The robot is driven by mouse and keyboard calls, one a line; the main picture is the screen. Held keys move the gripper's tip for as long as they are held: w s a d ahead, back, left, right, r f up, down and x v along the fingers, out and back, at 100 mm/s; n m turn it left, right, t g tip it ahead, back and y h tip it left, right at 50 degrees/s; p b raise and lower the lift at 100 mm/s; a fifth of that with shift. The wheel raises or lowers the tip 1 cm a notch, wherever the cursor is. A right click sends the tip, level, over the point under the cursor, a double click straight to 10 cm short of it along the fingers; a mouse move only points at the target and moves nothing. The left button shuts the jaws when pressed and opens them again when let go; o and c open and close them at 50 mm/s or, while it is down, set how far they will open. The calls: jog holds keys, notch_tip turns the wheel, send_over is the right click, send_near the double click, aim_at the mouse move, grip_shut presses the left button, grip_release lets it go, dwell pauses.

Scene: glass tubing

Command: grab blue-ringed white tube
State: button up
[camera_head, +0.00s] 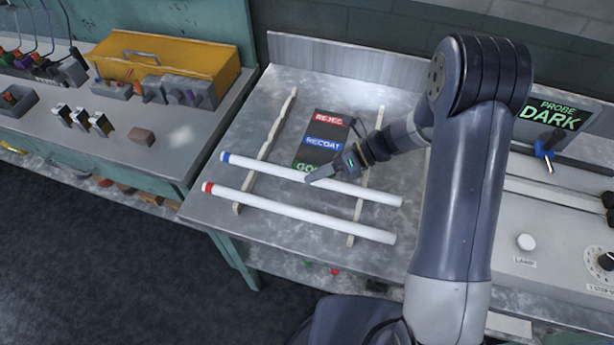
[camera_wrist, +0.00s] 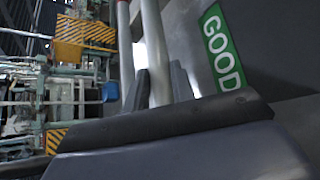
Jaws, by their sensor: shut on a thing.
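The blue-ringed white tube (camera_head: 268,171) lies across two pale rails, its blue ring at the left end in the head view. My gripper (camera_head: 327,173) is shut on it near the middle of its length. In the wrist view the tube (camera_wrist: 156,50) runs between my two dark fingers (camera_wrist: 161,88). I cannot tell any gap between the tube and the rails. The blue ring is not clear in the wrist view.
A red-ringed white tube (camera_head: 290,213) lies parallel on the near side, and the left rail (camera_head: 267,145) and right rail (camera_head: 366,185) stand under both. A label board (camera_head: 322,143) lies just behind. A yellow toolbox (camera_head: 165,62) stands on the left bench.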

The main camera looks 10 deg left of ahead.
grip_shut()
